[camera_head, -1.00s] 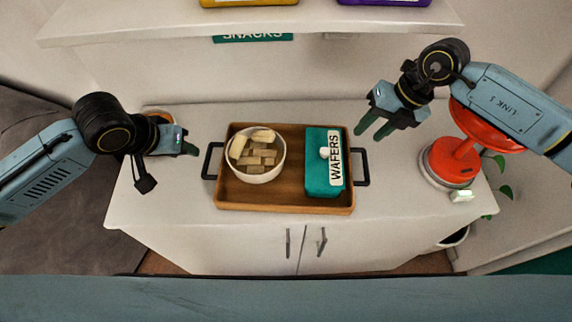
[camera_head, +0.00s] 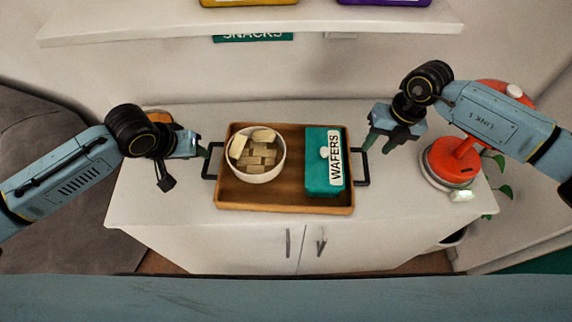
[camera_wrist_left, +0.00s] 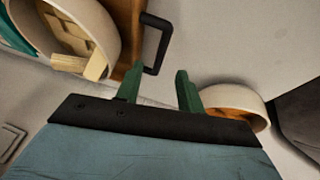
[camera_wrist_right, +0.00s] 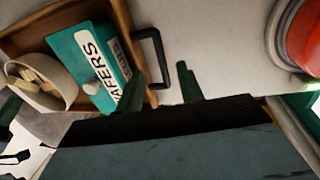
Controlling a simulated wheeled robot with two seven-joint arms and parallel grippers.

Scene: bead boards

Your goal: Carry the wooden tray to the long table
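The wooden tray (camera_head: 285,200) lies flat on a white cabinet, with a black handle at each end. On it stand a white bowl (camera_head: 256,176) of wafer pieces and a teal wafers box (camera_head: 318,180). My left gripper (camera_head: 205,152) is by the tray's left handle (camera_head: 209,163). In the left wrist view its fingers (camera_wrist_left: 158,92) are apart and empty, with the handle just beyond them. My right gripper (camera_head: 376,143) is open above and beside the right handle (camera_head: 363,168). In the right wrist view the fingers (camera_wrist_right: 158,88) are apart, the handle lying ahead of them.
A red device (camera_head: 452,160) stands on the cabinet's right. A round bowl-like object (camera_wrist_left: 236,105) sits behind my left gripper. A white shelf (camera_head: 250,26) hangs above the back. The cabinet top (camera_head: 180,205) is clear at the front left.

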